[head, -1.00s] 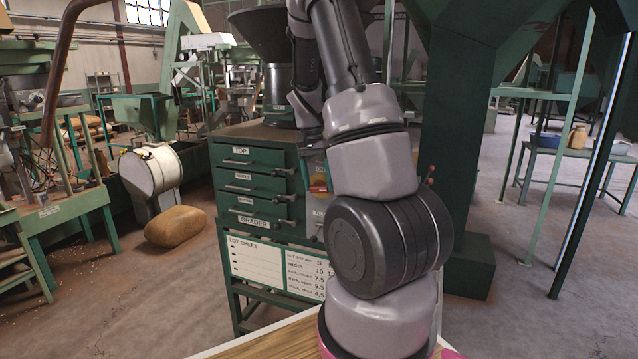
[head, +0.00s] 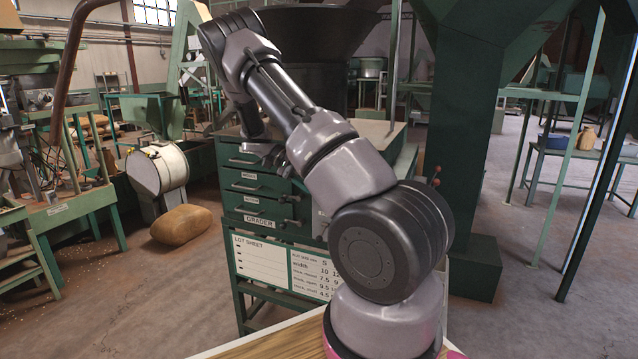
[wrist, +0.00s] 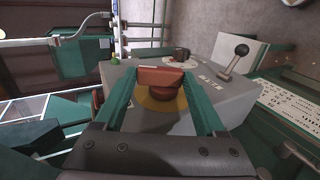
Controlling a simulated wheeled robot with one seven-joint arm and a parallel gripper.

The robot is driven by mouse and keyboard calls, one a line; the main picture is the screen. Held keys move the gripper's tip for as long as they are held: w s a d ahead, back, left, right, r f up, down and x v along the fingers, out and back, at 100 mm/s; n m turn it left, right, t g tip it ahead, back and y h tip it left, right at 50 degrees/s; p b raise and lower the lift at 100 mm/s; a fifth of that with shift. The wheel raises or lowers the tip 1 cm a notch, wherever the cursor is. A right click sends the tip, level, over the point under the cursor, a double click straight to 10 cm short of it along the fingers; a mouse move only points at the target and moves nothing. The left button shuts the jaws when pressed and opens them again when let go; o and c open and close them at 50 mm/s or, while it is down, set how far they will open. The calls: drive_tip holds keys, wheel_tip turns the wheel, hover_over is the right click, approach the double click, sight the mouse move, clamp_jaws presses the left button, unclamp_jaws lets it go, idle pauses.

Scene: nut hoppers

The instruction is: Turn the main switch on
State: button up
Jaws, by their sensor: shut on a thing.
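In the wrist view, the main switch's red handle (wrist: 162,77) sits on a round yellow plate (wrist: 158,103) on a grey box (wrist: 222,92). The handle lies crosswise in the picture. My gripper (wrist: 160,82) has its two green fingers on either side of the handle and is shut on it. In the head view, my wrist and hand (head: 262,150) are in front of the top of the green drawer cabinet. The switch itself is hidden there behind my arm.
A black-knobbed lever (wrist: 235,60) and a dark knob (wrist: 181,54) stand on the same box near my fingers. The green drawer cabinet (head: 262,208) has a lot sheet (head: 262,262) below. A full sack (head: 182,225) lies on the floor at left.

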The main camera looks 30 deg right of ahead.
drive_tip(key=g+h, duration=0.2)
drive_tip(key=g, duration=0.1)
drive_tip(key=f+g+h, duration=0.1)
drive_tip(key=shift+w+a+f, duration=0.1)
drive_tip(key=shift+w+a, duration=0.15)
drive_tip(key=shift+g+h, duration=0.3)
idle(0.3)
drive_tip(key=o, duration=1.3)
drive_tip(key=v, duration=1)
drive_tip(key=shift+w+a, duration=0.3)
